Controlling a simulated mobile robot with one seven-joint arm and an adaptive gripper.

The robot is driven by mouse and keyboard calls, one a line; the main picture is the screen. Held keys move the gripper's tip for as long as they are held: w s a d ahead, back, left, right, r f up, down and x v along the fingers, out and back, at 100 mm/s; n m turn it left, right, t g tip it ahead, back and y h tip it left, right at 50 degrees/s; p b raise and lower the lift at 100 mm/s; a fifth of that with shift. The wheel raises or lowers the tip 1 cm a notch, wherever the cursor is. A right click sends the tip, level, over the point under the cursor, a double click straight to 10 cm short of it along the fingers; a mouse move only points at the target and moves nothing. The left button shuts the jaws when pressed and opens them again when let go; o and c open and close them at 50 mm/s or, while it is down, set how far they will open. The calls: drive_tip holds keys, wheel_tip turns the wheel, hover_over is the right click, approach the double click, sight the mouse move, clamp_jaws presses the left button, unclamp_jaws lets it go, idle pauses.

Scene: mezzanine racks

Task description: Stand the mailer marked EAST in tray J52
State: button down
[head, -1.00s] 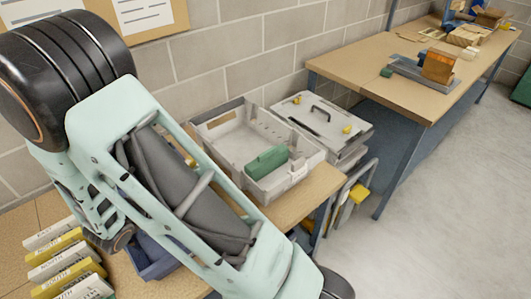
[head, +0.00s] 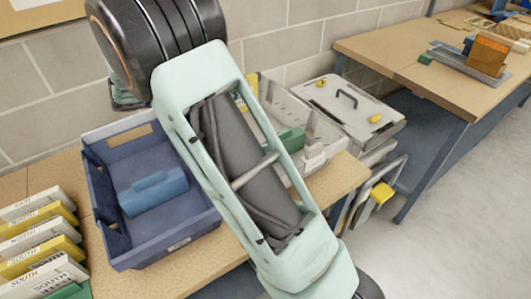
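Several white and yellow mailers stand in a row at the left edge of the head view. The rearmost white mailer (head: 32,204) has a label that seems to read EAST; others read NORTH and SOUTH. A blue tray (head: 168,254) stands on the bench right of them, with a blue block inside. Its small front label is too small to read. A grey tray (head: 335,132) with a green block is partly hidden behind my arm. I cannot read J52 on either tray. My arm crosses the middle of the view; its gripper fingers do not show.
A closed grey case (head: 365,105) with a black handle sits right of the grey tray. A second wooden table (head: 400,62) stands at the back right with blocks on it. A block wall is behind the bench. Clear floor (head: 480,190) lies at the right.

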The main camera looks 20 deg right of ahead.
drive_tip(key=w+d+f+m+g+b, duration=0.1)
drive_tip(key=w+d+f+b, duration=0.15)
drive_tip(key=w+d, duration=0.55)
drive_tip(key=w+d+f, duration=0.1)
drive_tip(key=w+f, duration=0.4)
drive_tip(key=f, duration=0.4)
drive_tip(key=shift+d+f+h, duration=0.15)
drive_tip(key=shift+h, duration=0.15)
drive_tip(key=shift+f, duration=0.1)
drive_tip(key=shift+w+f, duration=0.1)
drive_tip(key=shift+f, duration=0.4)
drive_tip(key=c, duration=1.8)
unclamp_jaws()
drive_tip(key=shift+c, duration=0.2)
